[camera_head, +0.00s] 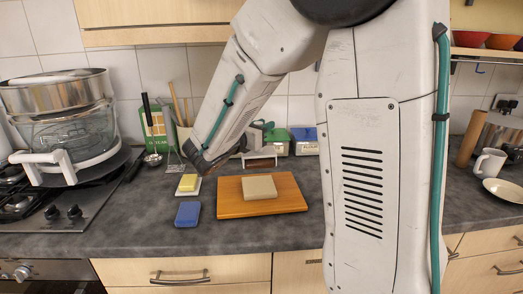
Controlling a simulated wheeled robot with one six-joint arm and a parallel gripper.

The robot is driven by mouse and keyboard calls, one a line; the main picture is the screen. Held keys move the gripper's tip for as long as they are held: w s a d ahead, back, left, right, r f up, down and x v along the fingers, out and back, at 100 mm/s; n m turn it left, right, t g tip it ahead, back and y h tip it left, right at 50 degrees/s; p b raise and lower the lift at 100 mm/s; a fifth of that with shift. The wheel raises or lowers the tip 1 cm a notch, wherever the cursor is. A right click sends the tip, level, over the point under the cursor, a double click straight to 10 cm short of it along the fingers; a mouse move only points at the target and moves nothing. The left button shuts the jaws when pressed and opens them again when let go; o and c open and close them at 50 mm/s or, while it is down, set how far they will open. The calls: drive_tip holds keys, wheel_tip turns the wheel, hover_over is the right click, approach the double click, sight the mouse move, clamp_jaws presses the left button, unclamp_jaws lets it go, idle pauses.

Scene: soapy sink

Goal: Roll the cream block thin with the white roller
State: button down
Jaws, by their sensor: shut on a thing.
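The cream block (259,187) lies flat near the middle of the orange-brown wooden board (290,195) on the counter. It looks like a low square slab. My gripper (243,151) is small and partly hidden there, shut on what looks like the white roller (261,159). The roller shows as a short pale bar just beyond the board's back edge, apart from the cream block. The finger contact is too small to make out.
A yellow block on a white dish (190,192) and a blue sponge (188,213) sit left of the board. Green and blue containers (304,141) stand behind. A hob with a glass-and-steel pot (60,115) is at far left. A mug (489,163) and plate are at right.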

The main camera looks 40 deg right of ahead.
drive_tip(key=shift+w+d, duration=0.3)
drive_tip(key=shift+w, duration=0.2)
drive_tip(key=shift+f, duration=3.25)
drive_tip(key=shift+f, duration=0.6)
